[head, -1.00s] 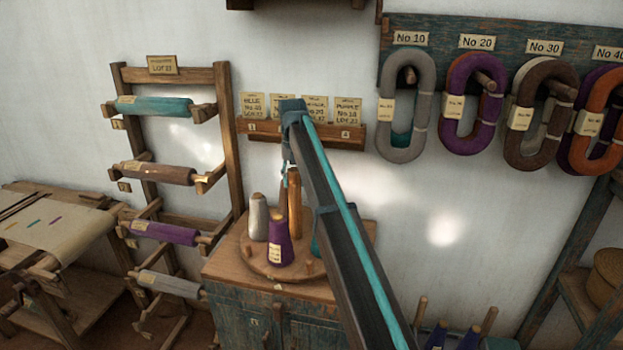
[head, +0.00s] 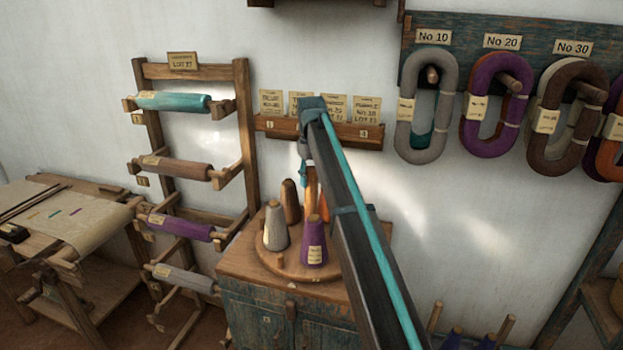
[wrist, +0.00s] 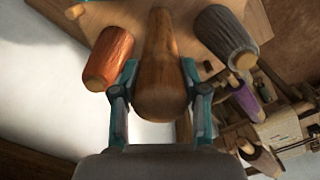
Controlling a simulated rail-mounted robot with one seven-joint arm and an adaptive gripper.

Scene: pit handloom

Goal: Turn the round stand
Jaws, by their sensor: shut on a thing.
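The round stand (head: 276,265) is a wooden disc on top of a cabinet. It carries a grey cone (head: 276,230), a purple cone (head: 314,243) and a brown cone (head: 291,202); my arm hides its right side. My gripper (head: 307,172) is above the stand, largely covered by my arm. In the wrist view my gripper (wrist: 160,75) has its two teal fingers shut on an upright wooden post (wrist: 161,60) of the stand. An orange-brown cone (wrist: 109,58) is left of the post and a grey cone (wrist: 226,40) is right of it, both apart from the fingers.
The blue cabinet (head: 255,310) bears the stand. A small card rail (head: 283,127) is on the wall behind. A rack of rolls (head: 243,140) stands to the left, with a loom table (head: 95,215) beyond. Yarn hanks (head: 425,105) hang at the right.

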